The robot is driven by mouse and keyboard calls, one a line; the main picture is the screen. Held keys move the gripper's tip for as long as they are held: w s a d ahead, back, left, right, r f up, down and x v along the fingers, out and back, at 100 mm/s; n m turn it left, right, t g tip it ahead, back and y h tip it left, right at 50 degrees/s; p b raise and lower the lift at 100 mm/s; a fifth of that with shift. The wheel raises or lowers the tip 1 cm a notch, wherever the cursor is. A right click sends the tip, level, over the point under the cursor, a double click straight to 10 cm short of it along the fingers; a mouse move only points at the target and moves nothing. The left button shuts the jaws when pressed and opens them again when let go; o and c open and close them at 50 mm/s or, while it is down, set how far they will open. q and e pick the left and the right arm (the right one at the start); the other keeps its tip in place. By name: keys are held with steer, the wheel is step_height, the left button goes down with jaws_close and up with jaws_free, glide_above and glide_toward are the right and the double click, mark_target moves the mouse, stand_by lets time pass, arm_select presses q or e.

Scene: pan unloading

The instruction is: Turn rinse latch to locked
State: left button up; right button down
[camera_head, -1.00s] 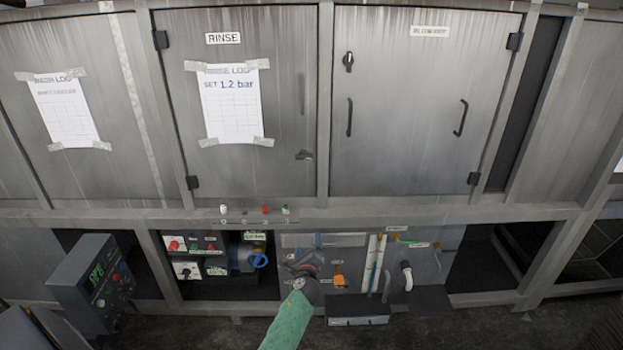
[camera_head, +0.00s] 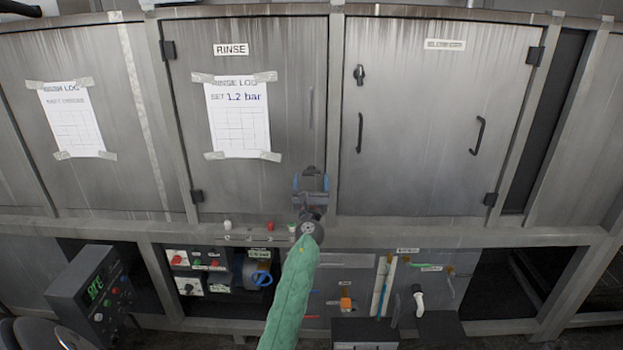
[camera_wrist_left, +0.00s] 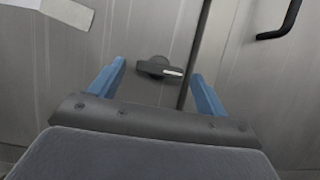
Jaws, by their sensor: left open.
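The rinse latch (camera_wrist_left: 158,68) is a dark turn handle on the grey rinse door (camera_head: 270,130), near that door's right edge. In the left wrist view it lies nearly level, with a white mark on its right end. In the head view the latch (camera_head: 312,170) shows just beyond my left gripper (camera_head: 311,183). My left gripper is open, its blue fingers (camera_wrist_left: 155,88) either side of the latch and apart from it in the wrist view. The gap in depth is hard to tell. My right gripper is not in view.
A second door (camera_head: 410,140) on the right has its own black latch (camera_head: 359,74) and handles. A taped log sheet (camera_head: 239,118) hangs on the rinse door.

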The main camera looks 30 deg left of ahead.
arm_select(q)
steer(key=shift+w+a+r, duration=0.2)
steer(key=shift+w+a, duration=0.1)
steer(key=shift+w, duration=0.15)
steer(key=c, duration=1)
